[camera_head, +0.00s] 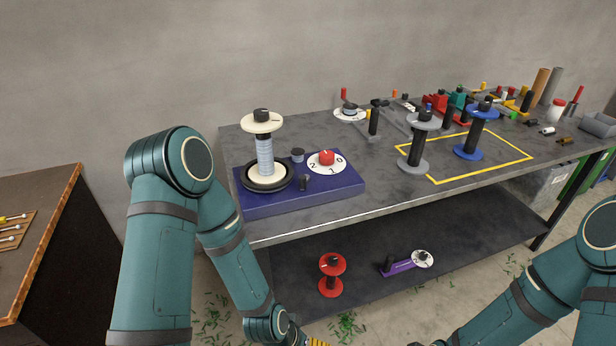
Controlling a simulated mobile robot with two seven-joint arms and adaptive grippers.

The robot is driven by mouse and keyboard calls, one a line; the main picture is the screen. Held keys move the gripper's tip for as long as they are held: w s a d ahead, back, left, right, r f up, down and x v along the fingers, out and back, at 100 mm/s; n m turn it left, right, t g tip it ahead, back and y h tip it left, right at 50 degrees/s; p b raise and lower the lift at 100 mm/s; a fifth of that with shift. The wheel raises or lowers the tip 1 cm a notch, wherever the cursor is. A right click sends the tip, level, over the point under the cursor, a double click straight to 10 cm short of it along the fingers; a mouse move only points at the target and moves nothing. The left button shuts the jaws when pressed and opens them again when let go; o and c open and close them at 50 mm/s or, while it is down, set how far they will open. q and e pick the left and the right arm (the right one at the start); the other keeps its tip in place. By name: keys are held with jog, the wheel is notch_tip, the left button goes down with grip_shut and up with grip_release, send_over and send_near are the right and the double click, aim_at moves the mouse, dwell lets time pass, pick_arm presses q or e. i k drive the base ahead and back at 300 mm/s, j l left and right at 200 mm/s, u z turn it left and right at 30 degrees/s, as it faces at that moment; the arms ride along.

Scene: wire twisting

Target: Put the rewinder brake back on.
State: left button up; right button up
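The rewinder is a dark blue base (300,194) near the table's left front corner. A spool of grey wire with cream flanges (262,122) stands upright on its black-rimmed turntable, with a dark knob on top. To its right is a white dial (318,168) marked 0, 1 and 2 with a red knob (326,157); I cannot tell which number it points to. A small black knob (304,182) and a dark round cap (297,155) sit beside the dial. My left arm hangs below the table edge, its gripper mostly cut off. My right gripper is out of frame.
A grey spool (418,145) and a blue spool (476,132) stand around a yellow taped outline. Tools crowd the table's back right. A red spool (331,275) and a purple dial piece (402,265) lie on the lower shelf. A wooden cabinet (60,240) stands left.

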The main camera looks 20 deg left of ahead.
aim_at(303, 179)
jog(key=i, duration=0.55)
jog(key=u, duration=1.6)
